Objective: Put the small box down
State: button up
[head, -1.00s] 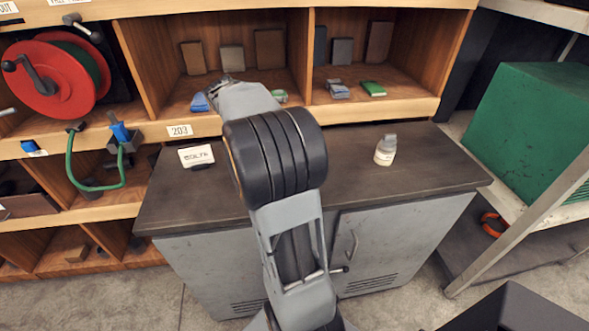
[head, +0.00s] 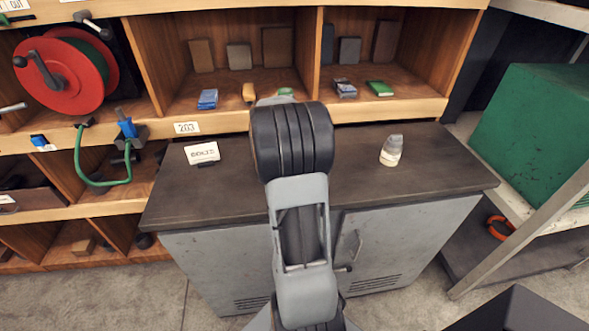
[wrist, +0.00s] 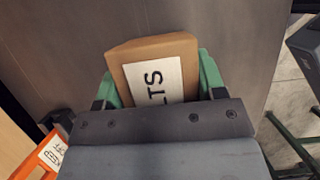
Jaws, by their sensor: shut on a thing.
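The small box (wrist: 152,68) is brown cardboard with a white label reading "LTS", partly cut off. In the wrist view my gripper (wrist: 155,82) is shut on it, a green finger on each side. The lower part of the box is hidden by the gripper body. A dark surface fills the view behind it; I cannot tell the gap between them. In the head view my arm hides the gripper and the box. The dark cabinet top (head: 350,185) lies beneath the arm.
A white "BOLTS" sign (head: 202,152) stands on the cabinet top at left, and a small bottle (head: 391,150) at right. The shelf behind holds a blue item (head: 207,98), a yellow-orange item (head: 249,92) and a green item (head: 379,88).

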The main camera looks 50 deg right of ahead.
jog(key=shift+f, duration=0.25)
jog(key=o, duration=1.1)
jog(key=v, duration=1.2)
jog(key=shift+r, duration=0.2)
jog(key=s+a+f+m+t+y, duration=0.1)
jog(key=s+a+m+t, duration=0.1)
jog(key=a, duration=0.7)
jog(key=s+a+f+m+t+y, duration=0.1)
jog(key=s+a+m+t, duration=0.1)
jog(key=a, duration=0.7)
jog(key=s+a+f+m+t+y, duration=0.1)
jog(key=s+a+m, duration=0.3)
jog(key=a, duration=0.5)
jog(key=shift+s+a+f+m+t+y, duration=0.15)
jog(key=shift+s+f+m+t+y, duration=0.15)
jog(key=shift+m+t, duration=0.65)
